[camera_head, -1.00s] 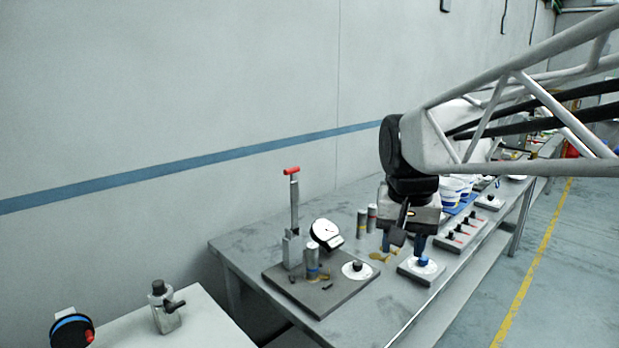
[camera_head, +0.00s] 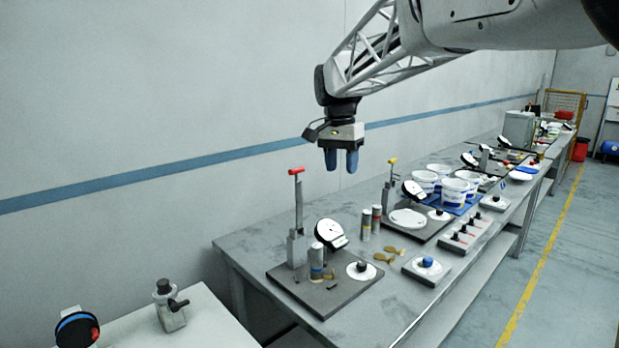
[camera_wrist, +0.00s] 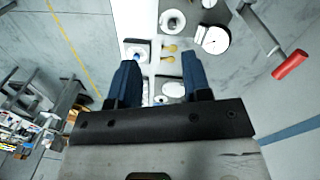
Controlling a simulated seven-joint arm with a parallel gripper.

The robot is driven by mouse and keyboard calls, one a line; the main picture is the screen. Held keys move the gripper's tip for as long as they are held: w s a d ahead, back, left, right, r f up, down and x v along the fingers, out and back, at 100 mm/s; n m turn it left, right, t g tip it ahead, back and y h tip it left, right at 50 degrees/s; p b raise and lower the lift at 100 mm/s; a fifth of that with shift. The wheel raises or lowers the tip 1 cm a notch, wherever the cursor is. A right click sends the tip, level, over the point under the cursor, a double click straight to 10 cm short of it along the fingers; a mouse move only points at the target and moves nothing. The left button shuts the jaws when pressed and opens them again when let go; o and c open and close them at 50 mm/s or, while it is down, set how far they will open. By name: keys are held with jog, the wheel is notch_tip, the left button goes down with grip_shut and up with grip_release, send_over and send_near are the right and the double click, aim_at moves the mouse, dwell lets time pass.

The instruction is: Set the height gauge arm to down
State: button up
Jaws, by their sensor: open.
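A gauge stand with an upright post (camera_head: 298,205) topped by a red handle (camera_head: 295,171) stands on a dark base plate (camera_head: 322,304) at the near end of the bench. The red handle points up and also shows in the wrist view (camera_wrist: 290,64). A round white dial (camera_head: 330,233) and a black knob on a white disc (camera_head: 361,268) sit on the same plate. A second stand with a yellow-tipped lever (camera_head: 391,175) stands farther back, its lever upright. My gripper (camera_head: 341,164) is open and empty, above the bench, right of the red handle and apart from it.
Two grey cylinders (camera_head: 371,222) and brass pieces (camera_head: 385,257) lie between the stands. A blue knob box (camera_head: 427,266), a switch box (camera_head: 468,232) and white tubs (camera_head: 453,190) are farther right. A white table (camera_head: 205,325) is at front left.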

jog(key=w+a+f+m+g, duration=0.1)
jog(key=w+a+m, duration=0.1)
jog(key=w+a, duration=1)
jog(key=w, duration=0.4)
jog(key=shift+f+m+h, duration=0.15)
jog(key=shift+m+h, duration=0.25)
send_over(297, 201)
jog(key=w, duration=0.2)
notch_tip(297, 201, down, 8)
jog(key=shift+d, duration=0.3)
jog(key=shift+s, duration=0.1)
jog(key=shift+c, duration=0.2)
grip_shut()
